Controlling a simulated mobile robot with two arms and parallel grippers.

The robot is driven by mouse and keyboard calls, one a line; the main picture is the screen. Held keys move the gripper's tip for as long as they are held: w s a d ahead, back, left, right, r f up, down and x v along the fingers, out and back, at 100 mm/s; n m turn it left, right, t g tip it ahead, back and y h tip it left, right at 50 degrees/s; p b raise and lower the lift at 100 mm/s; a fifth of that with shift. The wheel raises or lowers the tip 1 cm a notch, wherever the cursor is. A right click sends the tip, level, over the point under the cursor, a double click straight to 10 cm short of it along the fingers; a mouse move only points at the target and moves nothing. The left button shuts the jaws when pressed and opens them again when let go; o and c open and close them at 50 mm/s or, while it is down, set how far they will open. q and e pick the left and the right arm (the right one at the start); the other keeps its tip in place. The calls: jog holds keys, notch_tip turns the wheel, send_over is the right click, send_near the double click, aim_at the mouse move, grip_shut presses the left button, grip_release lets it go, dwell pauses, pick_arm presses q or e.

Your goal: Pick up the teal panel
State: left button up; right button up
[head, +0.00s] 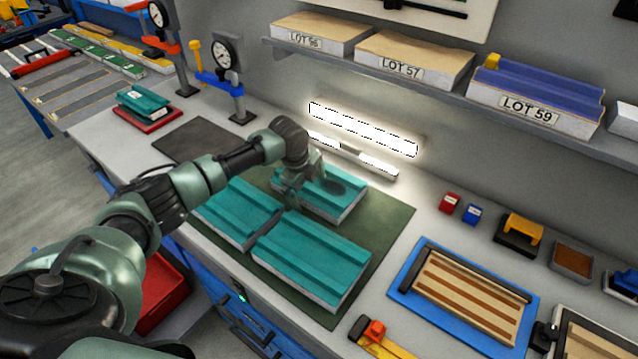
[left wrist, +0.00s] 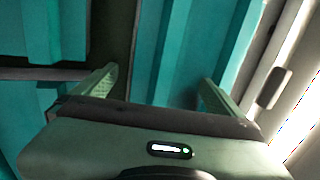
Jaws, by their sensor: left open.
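Three teal panels with ribbed tops and pale edges lie on a dark green mat (head: 385,235) in the head view: a left panel (head: 237,208), a front panel (head: 312,262) and a back panel (head: 345,202). My left gripper (head: 291,200) is open at the left end of the back panel and hides part of it. In the left wrist view the spread fingers of my left gripper (left wrist: 155,88) straddle a teal panel edge (left wrist: 175,60) beside a dark gap. I cannot tell if they touch it. My right gripper is not in view.
A shelf (head: 430,82) with labelled lot panels runs along the wall above a bright lamp (head: 362,130). Dial gauges (head: 222,55) stand at the back left. A blue tray (head: 405,278) with a striped wooden panel lies at right. A red tray (head: 150,124) holds smaller teal pieces.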

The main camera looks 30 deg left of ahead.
pick_arm(q)
jog(key=shift+c, duration=0.3)
jog(key=shift+s, duration=0.25)
grip_shut()
jog(key=shift+d+r, duration=0.1)
jog(key=shift+r, duration=0.05)
